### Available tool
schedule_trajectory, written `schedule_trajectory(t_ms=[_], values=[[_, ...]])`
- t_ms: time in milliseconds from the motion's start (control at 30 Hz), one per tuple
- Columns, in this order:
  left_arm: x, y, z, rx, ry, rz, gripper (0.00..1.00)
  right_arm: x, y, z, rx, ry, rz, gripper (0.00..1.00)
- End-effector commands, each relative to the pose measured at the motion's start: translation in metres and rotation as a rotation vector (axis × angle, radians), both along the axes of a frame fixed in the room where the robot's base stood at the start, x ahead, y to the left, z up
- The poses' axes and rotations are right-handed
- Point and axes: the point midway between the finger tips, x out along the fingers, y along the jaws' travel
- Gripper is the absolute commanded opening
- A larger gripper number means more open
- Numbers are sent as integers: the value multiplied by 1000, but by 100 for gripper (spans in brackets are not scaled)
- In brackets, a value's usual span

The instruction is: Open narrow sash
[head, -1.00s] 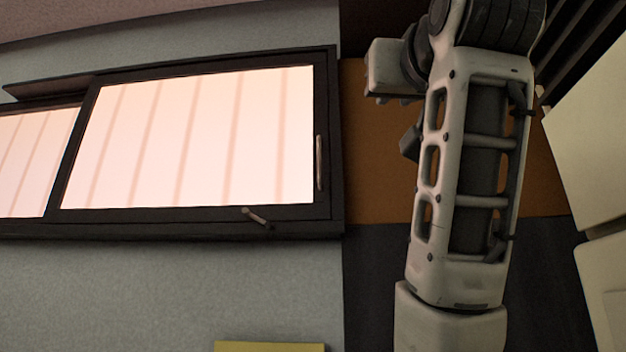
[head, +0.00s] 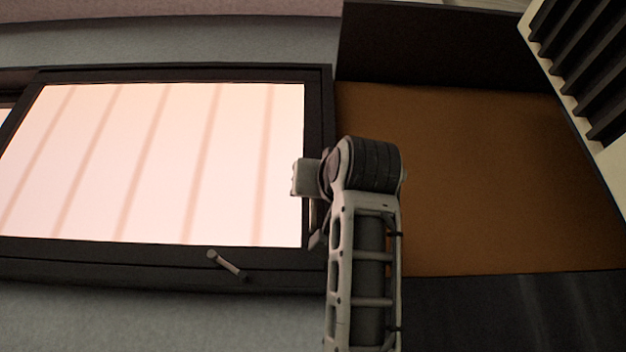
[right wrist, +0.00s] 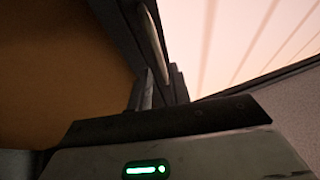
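The dark-framed window sash (head: 160,165) fills the left of the head view, with a bright striped pane. Its slim upright handle (head: 311,214) is on the right frame member, partly hidden by my right arm. A small lever (head: 228,264) sits on the lower frame. In the right wrist view the pale handle (right wrist: 152,40) stands on the dark frame, just beyond the fingers. My right gripper (right wrist: 160,88) is close to the handle; the finger gap and any contact are unclear. In the head view the hand is mostly hidden behind my wrist. My left gripper is out of view.
A brown panel (head: 470,180) lies right of the window, with a dark panel (head: 430,45) above it. A pale slatted unit (head: 585,70) is at the upper right. Grey wall (head: 140,320) shows below the window.

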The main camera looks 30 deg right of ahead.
Motion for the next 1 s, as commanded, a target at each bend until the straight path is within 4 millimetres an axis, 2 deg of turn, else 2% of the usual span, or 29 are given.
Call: schedule_trajectory(t_ms=[33,100,333,667,767,1000], values=[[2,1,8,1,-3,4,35,10,-4,8,1,5,0,19],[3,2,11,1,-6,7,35,20,-7,12,1,4,0,19],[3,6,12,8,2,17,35,41,-15,19,1,2,0,19],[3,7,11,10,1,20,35,44,-16,19,0,0,0,19],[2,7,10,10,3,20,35,44,-16,19,0,0,0,0],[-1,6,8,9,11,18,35,42,-14,19,0,0,1,0]])
